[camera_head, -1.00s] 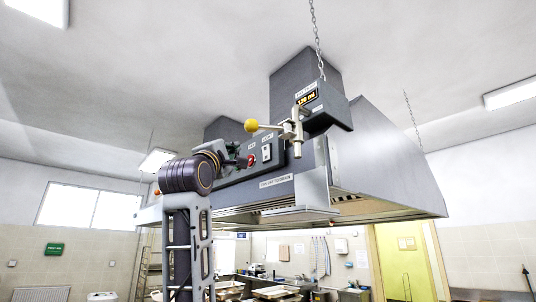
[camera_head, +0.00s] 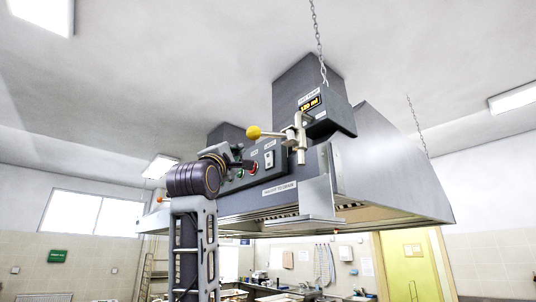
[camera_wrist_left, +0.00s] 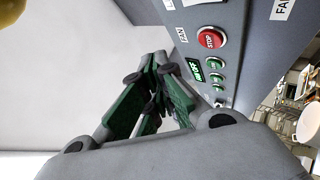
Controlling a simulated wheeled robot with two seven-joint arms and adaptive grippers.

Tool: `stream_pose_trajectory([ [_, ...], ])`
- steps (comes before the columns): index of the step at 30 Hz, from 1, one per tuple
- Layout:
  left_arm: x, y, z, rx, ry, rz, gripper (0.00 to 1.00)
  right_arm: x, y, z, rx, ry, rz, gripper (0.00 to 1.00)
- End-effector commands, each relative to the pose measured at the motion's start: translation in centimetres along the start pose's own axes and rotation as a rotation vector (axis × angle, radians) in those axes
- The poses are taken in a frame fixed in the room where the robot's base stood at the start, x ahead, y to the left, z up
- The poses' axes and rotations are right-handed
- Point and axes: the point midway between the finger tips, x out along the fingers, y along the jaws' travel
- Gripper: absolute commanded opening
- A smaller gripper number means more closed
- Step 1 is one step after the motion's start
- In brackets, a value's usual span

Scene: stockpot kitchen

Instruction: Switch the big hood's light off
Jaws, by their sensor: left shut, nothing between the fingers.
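The big grey hood (camera_head: 385,165) hangs from chains, with a control panel on its front. The panel carries a white rocker switch (camera_head: 269,159), a red stop button (camera_head: 253,168) and small green buttons. I cannot read the label by the rocker. My left gripper (camera_head: 241,163) is by the panel, left of the stop button, and partly hidden by my arm. In the left wrist view, its fingers (camera_wrist_left: 154,97) are shut with nothing between them. The red stop button (camera_wrist_left: 210,40) is up and right of them there, and the rocker plate (camera_wrist_left: 200,2) is cut by the top edge.
A yellow-knobbed lever (camera_head: 254,132) on a valve-like fitting juts out above the panel, close to the rocker. A display box (camera_head: 325,110) is above it. Counters and a yellow door (camera_head: 405,265) are behind and below.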

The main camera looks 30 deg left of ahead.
Motion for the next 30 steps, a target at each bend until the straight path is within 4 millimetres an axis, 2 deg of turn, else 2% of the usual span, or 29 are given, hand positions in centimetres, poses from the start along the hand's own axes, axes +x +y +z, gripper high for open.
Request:
stream_pose_trajectory([
  [15, 3.4, -2.2, 2.4, 0.002, 0.0, -0.001, 0.0, -2.1, 0.2, -0.2, -0.001, 0.001, 0.002, 0.4],
  [30, 5.1, -3.6, 3.7, 0.0, 0.0, 0.001, 0.0, -1.9, 0.2, -0.2, -0.001, 0.0, 0.002, 0.4],
])
